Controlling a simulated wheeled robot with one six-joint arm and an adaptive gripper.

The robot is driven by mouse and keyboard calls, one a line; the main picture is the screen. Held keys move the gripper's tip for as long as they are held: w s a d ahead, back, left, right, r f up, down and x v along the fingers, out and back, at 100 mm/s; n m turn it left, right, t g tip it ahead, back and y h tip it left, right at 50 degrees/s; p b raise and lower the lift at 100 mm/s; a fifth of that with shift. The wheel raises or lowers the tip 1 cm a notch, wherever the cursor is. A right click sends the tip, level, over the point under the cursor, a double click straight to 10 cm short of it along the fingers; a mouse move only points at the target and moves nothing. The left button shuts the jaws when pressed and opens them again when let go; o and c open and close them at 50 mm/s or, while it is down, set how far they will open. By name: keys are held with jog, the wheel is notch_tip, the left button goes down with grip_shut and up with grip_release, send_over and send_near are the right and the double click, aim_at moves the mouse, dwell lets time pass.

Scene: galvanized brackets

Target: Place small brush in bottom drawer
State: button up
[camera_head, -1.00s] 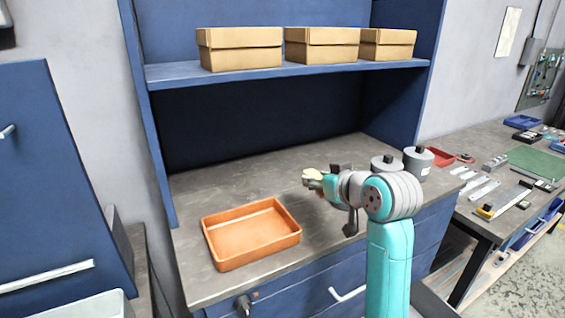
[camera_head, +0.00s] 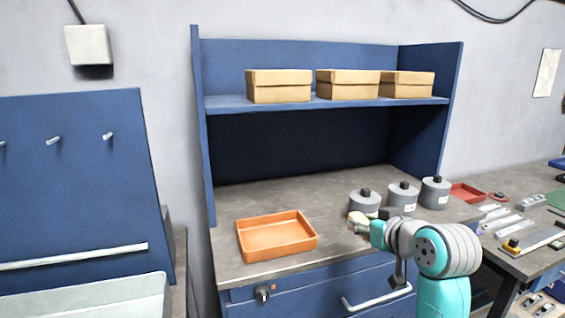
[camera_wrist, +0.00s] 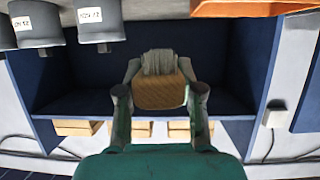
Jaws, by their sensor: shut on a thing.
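A small brush (camera_wrist: 160,92) with a tan wooden body and grey bristles sits between the two fingers of my gripper (camera_wrist: 160,100) in the wrist view, which appears upside down. My gripper is shut on it. In the head view my gripper (camera_head: 370,228) holds the brush (camera_head: 357,220), seen as a small beige shape, over the workbench's front part, right of the orange tray. Below the benchtop is a blue drawer front (camera_head: 330,287) with a light bar handle (camera_head: 376,298). It looks shut. Lower drawers are out of frame or hidden, so the bottom drawer cannot be made out.
An orange tray (camera_head: 276,252) lies on the grey bench (camera_head: 240,205). Three grey canisters (camera_head: 403,197) and a red tray (camera_head: 467,193) stand to the right. Three cardboard boxes (camera_head: 347,86) sit on the blue shelf (camera_head: 225,104). A side bench with tools adjoins at right.

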jog(key=shift+s+f, duration=0.25)
jog(key=shift+s, duration=0.2)
jog(key=shift+f, duration=0.75)
jog(key=s+f+m+h, duration=0.1)
jog(key=s+f, duration=0.4)
jog(key=f, duration=1.2)
jog(key=s+f+m+h, duration=0.1)
jog(key=s+f, duration=0.5)
jog(key=f, duration=1.1)
jog(key=s+f+m+h, duration=0.1)
jog(key=s+f, duration=0.4)
jog(key=f, duration=1.1)
jog(key=shift+s+d+f+t+h, duration=0.15)
jog(key=shift+s+f+t+h, duration=0.15)
jog(key=shift+s+f+h, duration=0.1)
